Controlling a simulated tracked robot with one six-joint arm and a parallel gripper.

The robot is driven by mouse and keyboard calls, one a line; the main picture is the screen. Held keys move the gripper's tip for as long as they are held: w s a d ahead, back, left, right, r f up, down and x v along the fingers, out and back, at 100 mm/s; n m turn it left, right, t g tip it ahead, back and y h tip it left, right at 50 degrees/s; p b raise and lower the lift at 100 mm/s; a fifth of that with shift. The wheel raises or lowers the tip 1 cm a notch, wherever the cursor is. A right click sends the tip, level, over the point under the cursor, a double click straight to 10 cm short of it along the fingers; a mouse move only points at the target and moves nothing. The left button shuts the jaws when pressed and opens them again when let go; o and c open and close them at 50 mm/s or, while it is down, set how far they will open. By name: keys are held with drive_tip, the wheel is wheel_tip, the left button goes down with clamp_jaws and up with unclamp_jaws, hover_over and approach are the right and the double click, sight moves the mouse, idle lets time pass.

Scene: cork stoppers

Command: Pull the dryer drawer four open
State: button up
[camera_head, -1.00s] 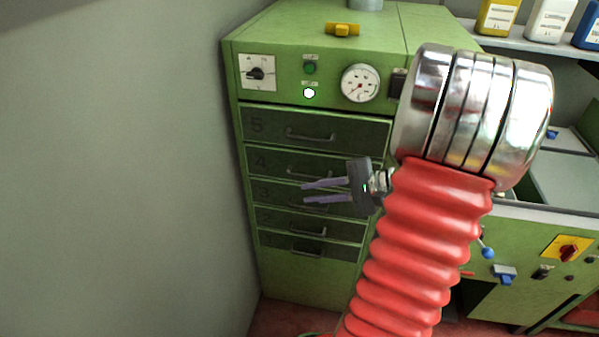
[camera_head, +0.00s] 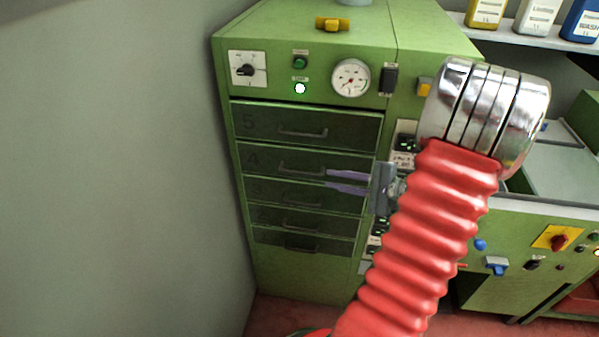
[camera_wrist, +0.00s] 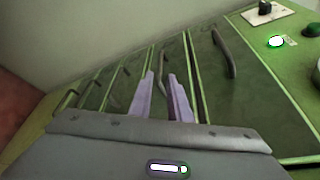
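Drawer four (camera_head: 258,174) is a dark green front marked 4 in the green dryer cabinet, second from the top under drawer five. It looks shut flush with its neighbours. Its grey bar handle (camera_head: 300,170) is at the middle of the front. My gripper (camera_head: 328,178) has two purple fingers, held apart with nothing between them. In the head view the fingertips point left, just right of and slightly below that handle. In the wrist view my gripper (camera_wrist: 160,74) points at the drawer fronts. The gap between the fingertips and the handle is hard to judge.
Drawer five (camera_head: 356,131) is above and drawer three (camera_head: 256,193) below, both with similar handles. A grey wall (camera_head: 110,170) stands close on the left.

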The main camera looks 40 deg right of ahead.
sight(305, 174)
drive_tip(key=x, duration=1.2)
drive_tip(key=shift+w+a+f, duration=0.1)
drive_tip(key=shift+c, duration=0.5)
clamp_jaws()
